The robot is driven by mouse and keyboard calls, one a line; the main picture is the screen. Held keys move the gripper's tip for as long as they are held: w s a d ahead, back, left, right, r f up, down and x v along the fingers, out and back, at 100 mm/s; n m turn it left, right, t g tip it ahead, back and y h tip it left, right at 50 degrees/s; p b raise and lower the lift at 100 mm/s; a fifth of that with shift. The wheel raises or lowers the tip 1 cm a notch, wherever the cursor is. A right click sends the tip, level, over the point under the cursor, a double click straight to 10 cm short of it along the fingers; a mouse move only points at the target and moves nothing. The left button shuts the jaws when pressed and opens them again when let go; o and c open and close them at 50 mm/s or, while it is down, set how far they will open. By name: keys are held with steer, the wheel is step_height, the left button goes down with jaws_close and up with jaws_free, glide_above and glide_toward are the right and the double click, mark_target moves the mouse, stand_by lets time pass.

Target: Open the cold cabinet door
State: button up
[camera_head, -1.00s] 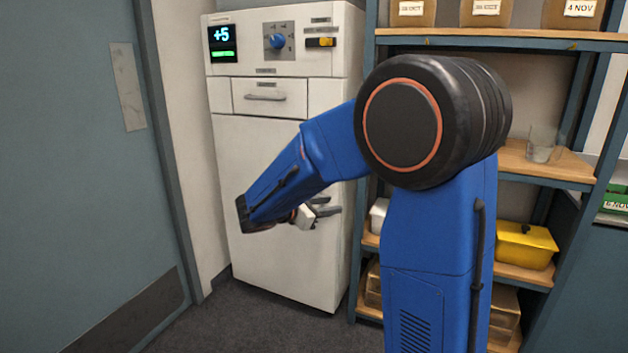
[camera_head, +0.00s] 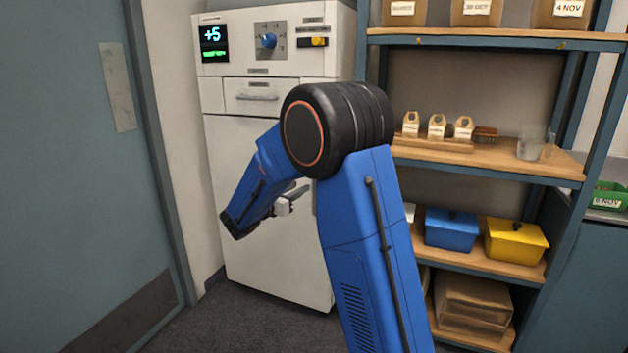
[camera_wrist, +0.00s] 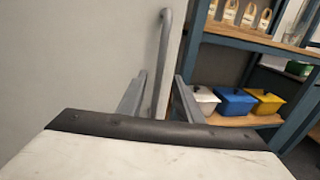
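The cold cabinet (camera_head: 265,235) is white, with a display, a blue knob and a small drawer above its tall door. The door looks shut. Its vertical grey bar handle (camera_wrist: 164,45) shows in the wrist view; in the head view my arm mostly hides it. My gripper (camera_head: 300,192) is in front of the door. In the wrist view my gripper (camera_wrist: 158,98) is open, its two fingers apart, with the lower handle appearing between them. I cannot tell whether either finger touches it.
A shelf rack (camera_head: 480,165) stands right of the cabinet, holding small paper bags, a clear jug (camera_head: 531,142), a blue bin (camera_head: 451,230) and a yellow bin (camera_head: 516,241). A grey-blue room door (camera_head: 75,170) is at left. Dark floor (camera_head: 225,325) lies clear in front.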

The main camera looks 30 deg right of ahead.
steer(key=x, duration=1)
steer(key=shift+d, duration=0.4)
steer(key=shift+w, duration=0.1)
steer(key=shift+c, duration=0.5)
jaws_close()
